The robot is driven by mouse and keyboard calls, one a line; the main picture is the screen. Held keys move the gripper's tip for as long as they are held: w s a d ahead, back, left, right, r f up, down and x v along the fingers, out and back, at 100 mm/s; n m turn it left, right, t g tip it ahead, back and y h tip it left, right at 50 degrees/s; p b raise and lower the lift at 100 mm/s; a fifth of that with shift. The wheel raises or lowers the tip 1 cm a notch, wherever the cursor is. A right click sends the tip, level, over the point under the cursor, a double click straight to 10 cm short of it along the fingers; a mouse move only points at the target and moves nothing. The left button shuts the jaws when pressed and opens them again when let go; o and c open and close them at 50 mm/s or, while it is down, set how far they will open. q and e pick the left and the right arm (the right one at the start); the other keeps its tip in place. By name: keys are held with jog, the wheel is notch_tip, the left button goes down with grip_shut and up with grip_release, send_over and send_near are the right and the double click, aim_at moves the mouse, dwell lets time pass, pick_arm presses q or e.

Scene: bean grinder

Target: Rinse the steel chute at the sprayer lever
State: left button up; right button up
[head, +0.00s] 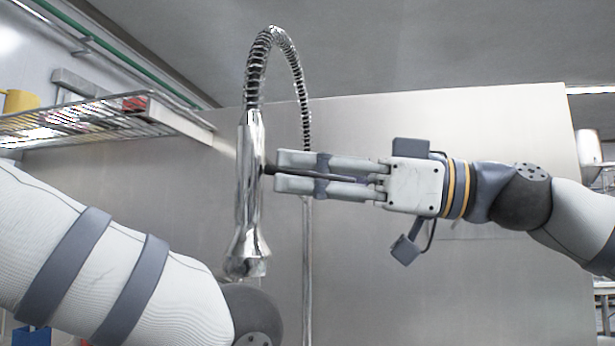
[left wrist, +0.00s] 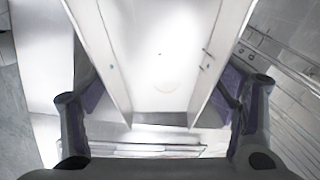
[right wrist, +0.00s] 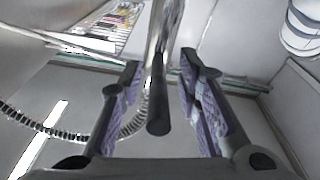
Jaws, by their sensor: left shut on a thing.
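The chrome sprayer (head: 252,190) hangs upright in the head view below its spring hose. Its dark lever (right wrist: 158,112) points out toward my right gripper (head: 277,171). The right fingers lie on either side of the lever, with gaps beside it in the right wrist view, so that gripper is open around it. In the left wrist view the steel chute (left wrist: 160,62), a pale trough with two side walls, lies between the fingers of my left gripper (left wrist: 160,82), which is shut on it. The left gripper and chute are out of the head view, where only my left forearm shows at lower left.
A wire shelf (head: 100,120) with several items sticks out from the left wall. The spring hose (head: 283,42) arches above the sprayer, and a thin riser pipe (head: 307,270) stands behind it. A plain steel panel (head: 430,280) fills the back.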

jog(key=shift+d, duration=0.25)
jog(key=v, duration=1.1)
jog(key=shift+s+d, duration=0.15)
jog(key=shift+d, duration=0.05)
pick_arm(q)
jog(key=shift+w, duration=0.1)
pick_arm(e)
jog(key=shift+c, duration=0.3)
